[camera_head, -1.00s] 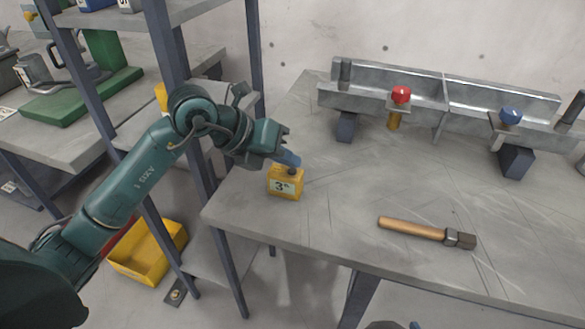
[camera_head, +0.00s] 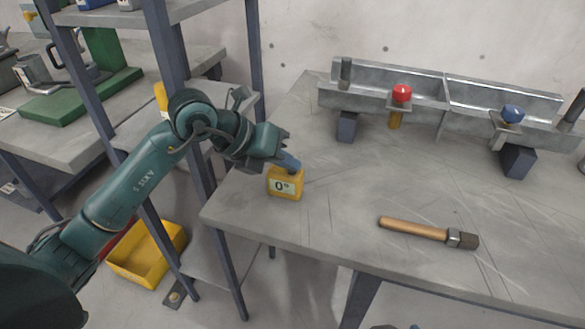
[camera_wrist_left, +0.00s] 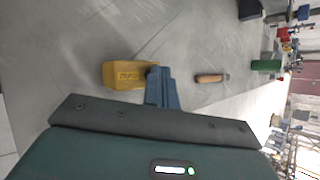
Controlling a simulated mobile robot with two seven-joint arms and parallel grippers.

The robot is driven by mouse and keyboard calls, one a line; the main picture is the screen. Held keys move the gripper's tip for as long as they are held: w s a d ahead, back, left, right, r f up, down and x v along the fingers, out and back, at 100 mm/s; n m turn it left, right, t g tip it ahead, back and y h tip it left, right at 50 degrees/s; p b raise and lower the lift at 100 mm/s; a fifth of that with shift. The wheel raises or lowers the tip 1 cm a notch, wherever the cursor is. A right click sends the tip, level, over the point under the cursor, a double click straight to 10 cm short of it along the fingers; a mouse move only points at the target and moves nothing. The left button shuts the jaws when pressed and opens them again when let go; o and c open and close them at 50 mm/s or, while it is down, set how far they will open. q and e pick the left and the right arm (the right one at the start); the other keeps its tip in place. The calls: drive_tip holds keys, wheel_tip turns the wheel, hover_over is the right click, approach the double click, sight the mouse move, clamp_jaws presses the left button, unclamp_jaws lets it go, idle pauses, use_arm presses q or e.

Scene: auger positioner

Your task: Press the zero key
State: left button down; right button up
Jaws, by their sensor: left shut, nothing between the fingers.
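A small yellow box (camera_head: 285,190) with a pale display stands near the left end of the grey table. Its display reads 0° in the head view. My left gripper (camera_head: 292,165) is shut and empty, with its blue fingertips at the top of the box, seemingly touching it. The fingers cover the box's top, so the zero key is hidden. In the left wrist view the yellow box (camera_wrist_left: 125,75) lies just left of the blue fingers (camera_wrist_left: 161,88). My right gripper is not clearly in view.
A hammer (camera_head: 425,230) with a wooden handle lies on the table (camera_head: 340,215) to the right. A metal trough (camera_head: 430,105) with a red knob (camera_head: 401,93) and a blue knob (camera_head: 512,114) stands at the back. Shelf posts (camera_head: 167,50) stand close to my left arm.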

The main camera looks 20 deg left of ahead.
use_arm(q)
drive_tip(key=shift+r, duration=0.1)
idle(0.3)
drive_tip(key=shift+r+p, duration=0.8)
drive_tip(key=shift+r, duration=0.1)
wheel_tip(320, 180, up, 6)
drive_tip(key=p, duration=0.4)
drive_tip(key=shift+p, duration=0.3)
